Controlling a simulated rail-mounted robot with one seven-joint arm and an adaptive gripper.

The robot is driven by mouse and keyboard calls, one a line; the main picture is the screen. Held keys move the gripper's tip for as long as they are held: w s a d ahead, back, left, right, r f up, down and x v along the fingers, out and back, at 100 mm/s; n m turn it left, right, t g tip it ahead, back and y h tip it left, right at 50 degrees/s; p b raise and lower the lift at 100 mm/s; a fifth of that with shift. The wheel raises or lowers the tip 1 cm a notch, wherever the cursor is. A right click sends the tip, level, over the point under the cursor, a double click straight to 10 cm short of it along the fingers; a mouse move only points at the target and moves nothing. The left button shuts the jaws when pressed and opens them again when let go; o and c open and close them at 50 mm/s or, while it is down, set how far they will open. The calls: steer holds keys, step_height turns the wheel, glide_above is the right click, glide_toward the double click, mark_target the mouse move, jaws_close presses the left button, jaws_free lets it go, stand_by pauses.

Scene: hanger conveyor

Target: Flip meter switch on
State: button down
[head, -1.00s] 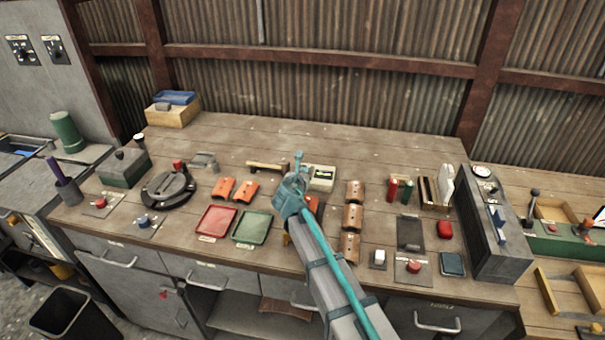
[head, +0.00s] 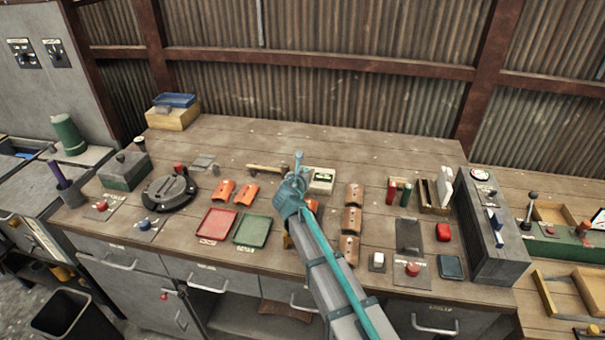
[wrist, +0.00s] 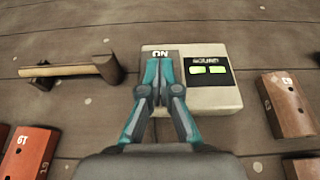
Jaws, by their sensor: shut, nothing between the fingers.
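The meter (wrist: 213,95) is a pale box lying on the wooden bench. It has a dark display with two lit green bars, and a dark switch panel (wrist: 160,52) marked "ON" at its left. In the head view the meter (head: 321,181) shows just right of my gripper (head: 298,160). In the wrist view my gripper (wrist: 160,78) is shut and empty, its teal fingertips together over the switch panel. The fingers hide most of the panel and the switch itself. I cannot tell whether the fingertips touch it.
A wooden-handled tool (wrist: 80,70) lies left of the meter. Curved brown pieces (head: 352,195) lie to its right. Red (head: 217,223) and green (head: 252,230) trays sit nearer the front. The bench behind the meter is clear up to the corrugated wall.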

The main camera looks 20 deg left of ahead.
steer(key=shift+w+a+r+p, duration=0.2)
steer(key=shift+w+r+p, duration=0.65)
steer(key=shift+w+p, duration=0.35)
steer(key=shift+s+f, duration=0.1)
steer(key=shift+f, duration=0.05)
steer(key=shift+r+p, duration=0.65)
steer(key=shift+r, duration=0.2)
